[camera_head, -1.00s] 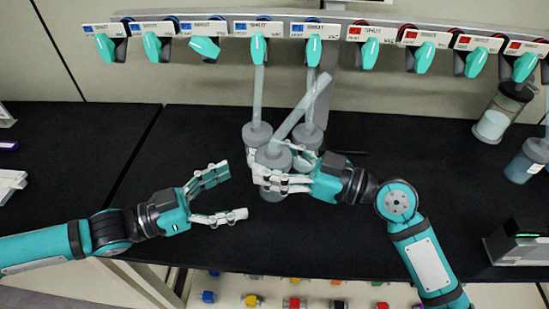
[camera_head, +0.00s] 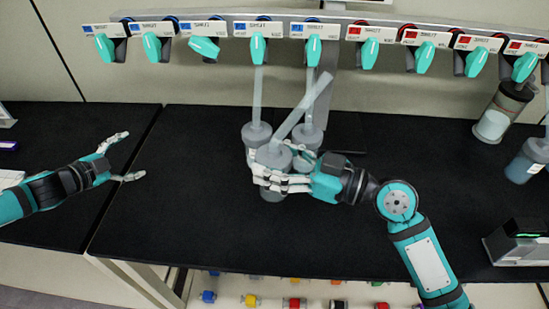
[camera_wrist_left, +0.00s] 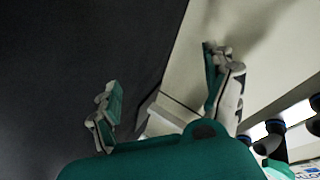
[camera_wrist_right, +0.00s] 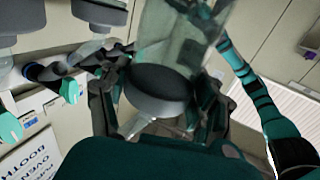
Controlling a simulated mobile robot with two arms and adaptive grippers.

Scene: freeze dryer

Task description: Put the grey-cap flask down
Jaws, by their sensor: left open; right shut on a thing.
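The grey-cap flask (camera_head: 274,157) is in my right gripper (camera_head: 280,182) above the black bench top, in the middle of the head view. A pale tube rises from its grey cap, tilted to the right. The right fingers wrap around the flask's body and hide most of it. In the right wrist view the flask's dark grey cap (camera_wrist_right: 160,92) and clear glass (camera_wrist_right: 178,38) show between the fingers. I cannot tell whether its base touches the bench. My left gripper (camera_head: 133,156) is open and empty over the bench at the left, well away from the flask.
Two more grey-capped flasks (camera_head: 257,133) (camera_head: 307,136) stand close behind, with tubes running up toward the valve row (camera_head: 258,48). A jar (camera_head: 496,120) and a bottle (camera_head: 527,165) are at the right, with a dark device (camera_head: 520,243) nearer. The bench (camera_head: 190,215) is clear front left.

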